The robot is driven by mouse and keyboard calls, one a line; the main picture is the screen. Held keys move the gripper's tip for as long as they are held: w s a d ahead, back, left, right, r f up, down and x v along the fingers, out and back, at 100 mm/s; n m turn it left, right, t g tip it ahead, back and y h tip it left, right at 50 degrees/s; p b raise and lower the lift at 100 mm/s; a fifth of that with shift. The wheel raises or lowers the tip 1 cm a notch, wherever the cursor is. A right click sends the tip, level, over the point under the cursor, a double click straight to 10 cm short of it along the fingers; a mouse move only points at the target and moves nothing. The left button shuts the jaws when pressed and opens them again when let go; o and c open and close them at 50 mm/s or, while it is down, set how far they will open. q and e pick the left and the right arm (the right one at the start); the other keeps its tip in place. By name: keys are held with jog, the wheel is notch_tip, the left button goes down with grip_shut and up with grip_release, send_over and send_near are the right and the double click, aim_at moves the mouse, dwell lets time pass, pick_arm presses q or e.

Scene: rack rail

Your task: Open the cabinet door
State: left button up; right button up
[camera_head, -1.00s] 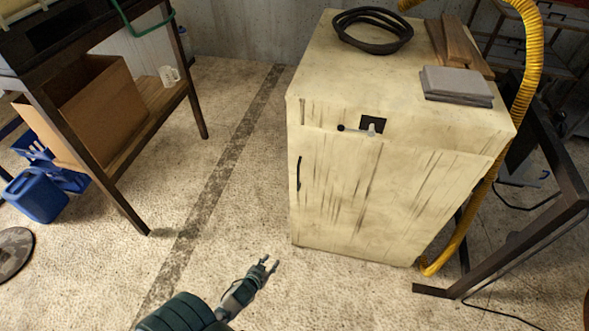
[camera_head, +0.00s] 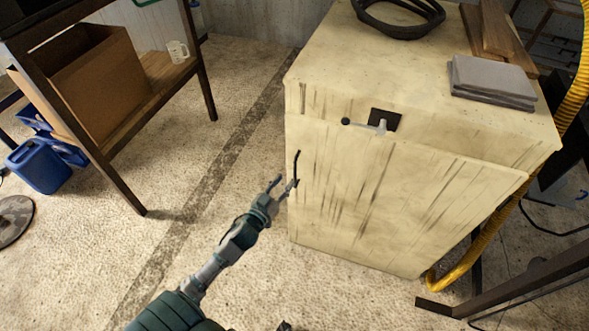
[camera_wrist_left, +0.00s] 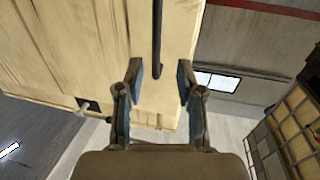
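The pale, scuffed wooden cabinet (camera_head: 400,200) stands right of centre in the head view, and its front door (camera_head: 350,190) looks shut. A thin black vertical handle (camera_head: 297,168) sits near the door's left edge. A small latch lever with a dark knob (camera_head: 346,121) is above the door. My left gripper (camera_head: 283,184) is open, with its fingertips close beside the handle. In the left wrist view the open gripper (camera_wrist_left: 160,82) has the handle (camera_wrist_left: 157,40) ahead, roughly in line with the gap between the fingers. Contact cannot be made out. A dark sliver at the head view's bottom edge may be my right gripper.
A dark-legged bench (camera_head: 199,62) with a cardboard box (camera_head: 95,85) stands at left, beside a blue jug (camera_head: 38,167). A yellow hose (camera_head: 480,250) and a dark metal frame (camera_head: 500,285) are at right. Floor left of the cabinet is clear.

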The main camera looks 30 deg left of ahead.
aim_at(295, 171)
pick_arm(q)
jog(key=w, duration=0.6)
jog(key=shift+d+r+b, duration=0.1)
jog(key=shift+d+b, duration=0.2)
jog(key=shift+b, duration=0.05)
jog(key=shift+w+a, duration=0.1)
jog(key=shift+w, duration=0.4)
jog(key=shift+a, duration=0.3)
pick_arm(e)
jog(key=shift+w+r+t, duration=0.2)
jog(key=shift+r+t, duration=0.1)
jog(key=shift+r, duration=0.55)
pick_arm(q)
jog(key=shift+d, duration=0.15)
grip_shut()
jog(key=shift+d, duration=0.1)
pick_arm(e)
jog(key=shift+d, duration=0.15)
